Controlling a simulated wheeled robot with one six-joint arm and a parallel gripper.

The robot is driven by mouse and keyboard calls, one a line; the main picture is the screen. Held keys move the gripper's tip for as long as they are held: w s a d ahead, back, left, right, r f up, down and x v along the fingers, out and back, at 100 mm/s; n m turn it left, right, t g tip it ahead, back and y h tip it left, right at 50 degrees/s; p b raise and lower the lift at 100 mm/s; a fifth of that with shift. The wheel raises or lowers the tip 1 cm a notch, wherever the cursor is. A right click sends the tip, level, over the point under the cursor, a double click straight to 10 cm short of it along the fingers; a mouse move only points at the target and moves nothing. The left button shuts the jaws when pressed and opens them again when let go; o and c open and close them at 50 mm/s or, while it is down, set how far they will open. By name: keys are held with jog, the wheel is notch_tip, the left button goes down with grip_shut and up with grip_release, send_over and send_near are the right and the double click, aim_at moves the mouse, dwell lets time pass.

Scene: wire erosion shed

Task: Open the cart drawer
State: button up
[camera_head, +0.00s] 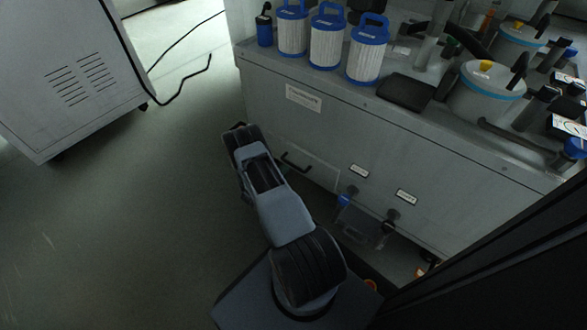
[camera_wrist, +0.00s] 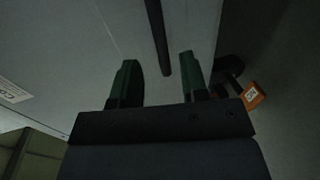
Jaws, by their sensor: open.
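The grey cart (camera_head: 420,165) stands at the right in the head view. Its drawer front (camera_head: 318,177) is low on the near side and looks flush with the cart, with a dark bar handle (camera_head: 295,162) partly behind my arm. In the wrist view the dark bar, which looks like the handle (camera_wrist: 157,35), runs down from the top edge. Its lower end shows between the two green fingers of my gripper (camera_wrist: 157,62). The fingers are apart, one on each side of the bar in the picture; I cannot tell the depth between them. My gripper is hidden in the head view.
Several white-and-blue filter cartridges (camera_head: 327,42) and a lidded pot (camera_head: 487,92) stand on the cart top. A clear bottle-like part (camera_head: 362,222) hangs low on its side. A vented white cabinet (camera_head: 70,75) stands left. Floor is clear at left.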

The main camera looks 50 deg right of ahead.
aim_at(293, 165)
jog(key=b+x, duration=0.2)
jog(key=x, duration=0.5)
jog(key=shift+c, duration=0.2)
grip_shut()
dwell(0.4)
